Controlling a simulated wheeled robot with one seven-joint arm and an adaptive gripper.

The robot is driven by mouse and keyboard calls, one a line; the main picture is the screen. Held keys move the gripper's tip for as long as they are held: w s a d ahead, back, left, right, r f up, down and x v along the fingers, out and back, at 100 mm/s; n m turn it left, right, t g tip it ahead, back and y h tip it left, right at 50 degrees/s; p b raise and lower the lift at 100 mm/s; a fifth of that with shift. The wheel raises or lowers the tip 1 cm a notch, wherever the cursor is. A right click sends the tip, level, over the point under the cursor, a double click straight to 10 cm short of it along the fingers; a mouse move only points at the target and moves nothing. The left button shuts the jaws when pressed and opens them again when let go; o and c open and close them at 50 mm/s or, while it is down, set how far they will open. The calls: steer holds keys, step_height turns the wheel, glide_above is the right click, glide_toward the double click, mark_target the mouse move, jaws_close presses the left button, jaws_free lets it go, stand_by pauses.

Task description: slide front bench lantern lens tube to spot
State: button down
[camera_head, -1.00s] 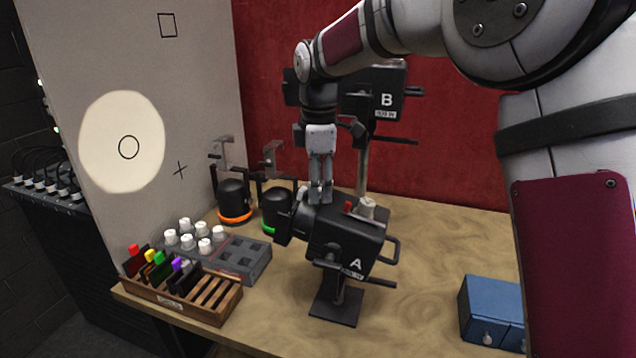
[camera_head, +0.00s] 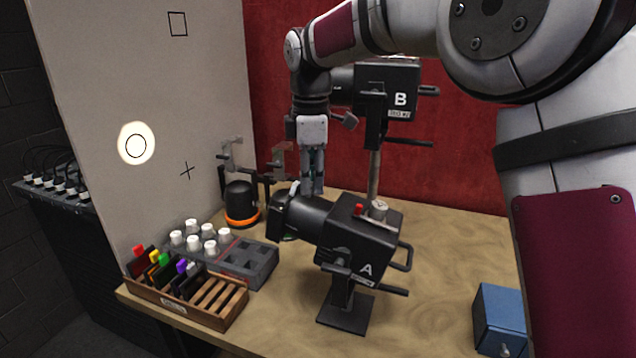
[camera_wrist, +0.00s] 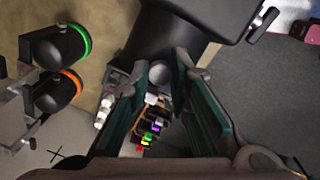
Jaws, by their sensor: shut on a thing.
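The front bench lantern, marked A (camera_head: 362,242), stands on the bench with its black lens tube (camera_head: 303,222) pointing left at the grey wall panel. The tube sticks well out of the lantern body. My gripper (camera_head: 312,188) reaches down from above and is shut on the lens tube at its top. In the wrist view my fingers (camera_wrist: 168,88) are close together below the dark tube (camera_wrist: 165,38); the exact contact is hidden. A small bright light spot (camera_head: 136,144) lies on the panel around a drawn circle, slightly larger than it.
Lantern B (camera_head: 392,95) stands behind on a post. A black lamp with an orange ring (camera_head: 241,205) is at the back left. A grey tray (camera_head: 262,268) of white knobs and a wooden rack (camera_head: 215,310) of coloured slides sit front left. A blue box (camera_head: 499,315) is right.

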steer(key=shift+a+r, duration=0.15)
steer(key=shift+a, duration=0.1)
steer(key=c, duration=1.5)
jaws_free()
steer(key=r, duration=0.8)
steer(key=s+r, duration=0.1)
steer(key=r, duration=0.3)
